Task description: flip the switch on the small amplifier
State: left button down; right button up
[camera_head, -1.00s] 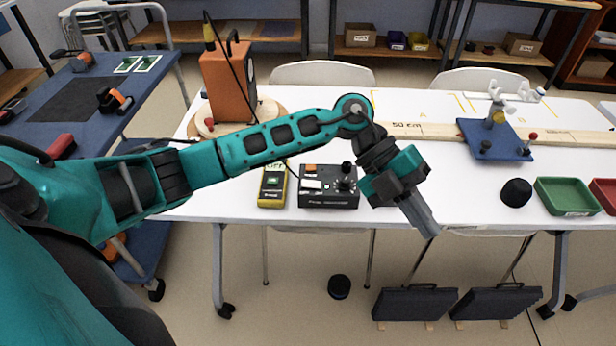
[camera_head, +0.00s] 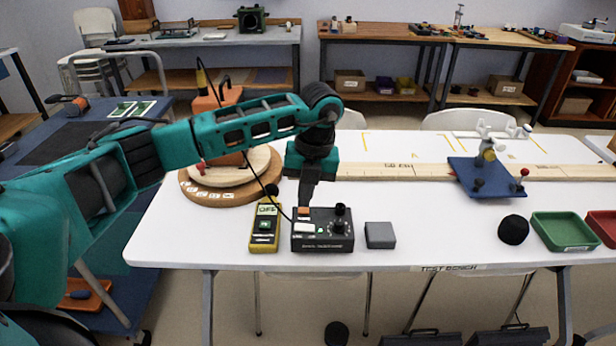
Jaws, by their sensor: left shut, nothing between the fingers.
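The small amplifier (camera_head: 323,244) is a dark box near the front edge of the white bench. An orange switch (camera_head: 304,212) is at the back left of its top, with a white panel (camera_head: 306,227) in front of it and black knobs (camera_head: 339,226) to the right. My left gripper (camera_head: 306,203) is shut and empty, pointing down just over the back left of the amplifier by the orange switch. I cannot tell whether it touches the switch. My right gripper is not in view.
A yellow meter (camera_head: 264,230) stands close left of the amplifier, and a grey block (camera_head: 380,235) is to its right. Behind are a round wooden base (camera_head: 212,194) and a wooden rail (camera_head: 400,172).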

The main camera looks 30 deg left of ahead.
aim_at(299, 227)
pick_arm(q)
jog(key=f, duration=0.6)
jog(key=shift+s+a+f, duration=0.25)
jog(key=shift+a+f, duration=0.05)
jog(key=shift+a, duration=0.05)
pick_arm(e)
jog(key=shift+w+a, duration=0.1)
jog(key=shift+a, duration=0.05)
